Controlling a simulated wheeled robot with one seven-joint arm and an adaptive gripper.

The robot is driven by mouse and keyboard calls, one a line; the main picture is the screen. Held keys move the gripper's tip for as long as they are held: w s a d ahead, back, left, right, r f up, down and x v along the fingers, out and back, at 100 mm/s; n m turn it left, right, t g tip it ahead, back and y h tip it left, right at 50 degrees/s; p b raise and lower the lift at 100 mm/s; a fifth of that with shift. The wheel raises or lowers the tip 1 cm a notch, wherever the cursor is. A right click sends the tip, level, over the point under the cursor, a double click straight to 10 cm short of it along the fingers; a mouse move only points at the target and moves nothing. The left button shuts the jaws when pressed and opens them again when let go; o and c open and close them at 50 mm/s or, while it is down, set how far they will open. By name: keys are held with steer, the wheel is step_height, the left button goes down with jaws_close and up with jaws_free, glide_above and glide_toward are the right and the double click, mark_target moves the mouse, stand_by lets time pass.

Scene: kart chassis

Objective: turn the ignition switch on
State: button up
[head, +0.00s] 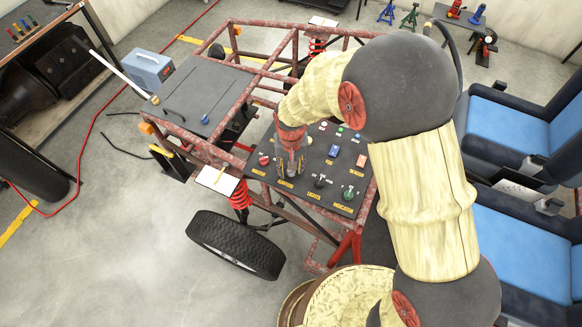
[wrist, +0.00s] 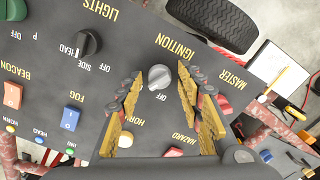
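The ignition switch (wrist: 160,77) is a round grey knob on the dark control panel (wrist: 125,60), between the IGNITION label and an OFF mark in the wrist view. A ridge on the knob runs toward the OFF mark. My gripper (wrist: 160,92) is open, with one finger on each side of the knob. Gaps show between the fingers and the knob, though I cannot judge their depth. In the head view my gripper (head: 290,165) points down over the front left part of the panel (head: 255,180) and mostly hides the knob.
A black LIGHTS knob (wrist: 88,42), a blue FOG switch (wrist: 70,118), an orange BEACON switch (wrist: 13,95) and a red HAZARD button (wrist: 172,152) surround it. A red MASTER knob (head: 264,159) sits close left of my gripper. A green INDICATOR knob (head: 348,193) is to the right.

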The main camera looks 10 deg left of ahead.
mark_target(295, 182)
stand_by(0.3)
step_height(295, 182, up, 12)
stand_by(0.5)
stand_by(0.5)
steer(key=s+d+t+b, duration=0.2)
steer(key=s+d+b, duration=0.3)
steer(key=d, duration=0.3)
steer(key=s+d+m+t+b, duration=0.1)
steer(key=s+d+b, duration=0.5)
steer(key=d+b, duration=0.2)
steer(key=s+d+m+t+b, duration=0.1)
steer(key=s+d+t+b, duration=0.1)
steer(key=s+d+b, duration=0.4)
steer(key=shift+d+r+t+b, duration=0.15)
steer(key=shift+d+b, duration=0.1)
steer(key=shift+d, duration=0.45)
steer(key=shift+d+r+t+b, duration=0.15)
steer(key=shift+d+b, duration=0.05)
steer(key=shift+d, duration=0.5)
steer(key=shift+c, duration=1.3)
